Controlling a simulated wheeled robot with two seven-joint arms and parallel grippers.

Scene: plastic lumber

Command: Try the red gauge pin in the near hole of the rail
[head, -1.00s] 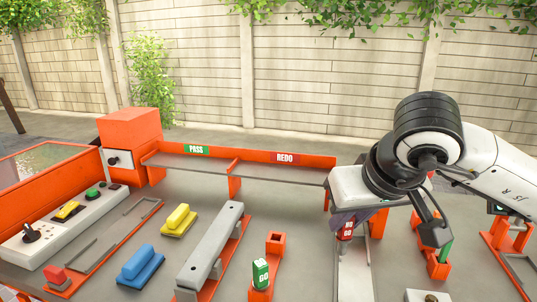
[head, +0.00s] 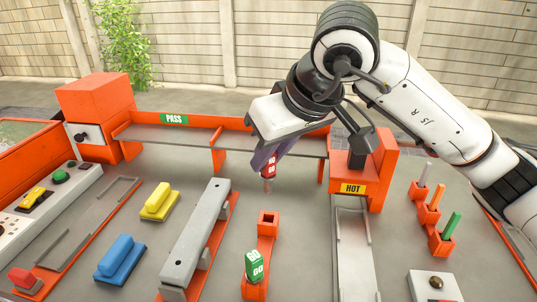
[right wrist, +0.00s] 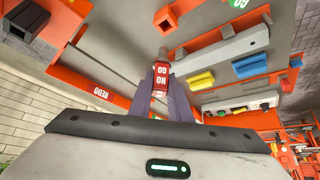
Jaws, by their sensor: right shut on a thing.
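The red gauge pin (head: 268,170) is held upright in my right gripper (head: 268,158), above the bench and behind the empty orange socket. In the right wrist view the pin (right wrist: 161,80) shows a NO GO label between the purple fingers (right wrist: 172,92). The grey rail (head: 198,238) lies on an orange base to the left of the pin, apart from it. Its near hole (head: 178,263) is at the front end and looks empty; a far hole shows at the back end. My left gripper is not in view.
A two-socket orange stand has an empty socket (head: 268,217) and a green GO pin (head: 254,265). Blue (head: 119,258) and yellow (head: 159,200) blocks lie left of the rail. An orange shelf (head: 195,138) runs behind. A HOT box (head: 352,186) and grey chute (head: 353,245) stand right.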

